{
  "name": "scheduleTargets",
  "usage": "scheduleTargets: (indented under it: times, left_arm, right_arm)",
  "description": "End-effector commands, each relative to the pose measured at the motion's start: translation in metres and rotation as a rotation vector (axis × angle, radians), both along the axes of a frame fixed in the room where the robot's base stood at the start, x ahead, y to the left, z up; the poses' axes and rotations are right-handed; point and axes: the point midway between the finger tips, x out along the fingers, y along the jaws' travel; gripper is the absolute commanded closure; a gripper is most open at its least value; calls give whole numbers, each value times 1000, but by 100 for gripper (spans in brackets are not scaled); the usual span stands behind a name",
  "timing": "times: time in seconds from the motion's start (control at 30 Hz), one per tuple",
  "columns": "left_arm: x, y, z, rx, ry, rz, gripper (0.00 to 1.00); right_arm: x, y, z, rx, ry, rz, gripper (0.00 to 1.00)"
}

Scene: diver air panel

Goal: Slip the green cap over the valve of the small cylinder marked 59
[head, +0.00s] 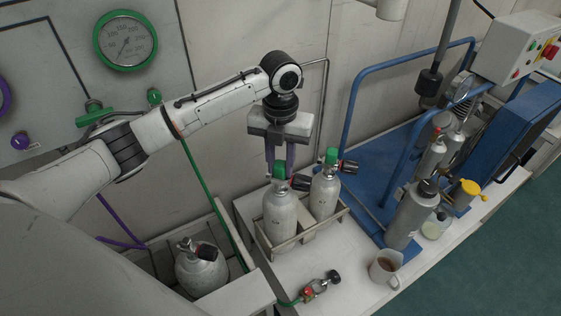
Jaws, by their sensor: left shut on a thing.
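My left gripper (280,163) points straight down, shut on a green cap (279,172). The cap is at the top of the left small grey cylinder (280,218), at its valve. I cannot tell whether it is seated or just above. The right small cylinder (325,196) stands upright beside it with another green cap (332,157) at its valve. Dark knobs stick out to the right of both valves. The markings on the cylinders are too small to read. My right gripper is not in view.
Both cylinders stand in a shallow rack (292,243) on the white bench. A larger cylinder (201,270) sits in a bin at lower left. A regulator with a hose (318,288), a mug (384,267), a grey bottle (411,214) and a blue-railed stand (352,120) are to the right.

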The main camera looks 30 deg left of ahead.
Motion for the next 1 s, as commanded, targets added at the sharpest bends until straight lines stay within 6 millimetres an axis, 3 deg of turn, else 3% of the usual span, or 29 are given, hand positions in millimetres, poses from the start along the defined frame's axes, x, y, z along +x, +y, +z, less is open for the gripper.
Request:
scheduleTargets:
  times: [0.1,0.13,0.23,0.27,0.67,1.0]
  left_arm:
    - [0,0,-2,0,1,0,96]
    - [0,0,-2,0,0,0,73]
    - [0,0,-2,0,0,0,56]
    - [0,0,-2,0,0,-1,54]
    - [1,-1,6,-2,-5,-1,54]
    - [1,0,69,0,-5,-1,54]
  right_arm:
    - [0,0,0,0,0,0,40]
    - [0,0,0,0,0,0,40]
    - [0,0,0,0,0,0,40]
    - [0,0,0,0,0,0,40]
    - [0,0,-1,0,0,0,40]
    - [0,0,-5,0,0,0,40]
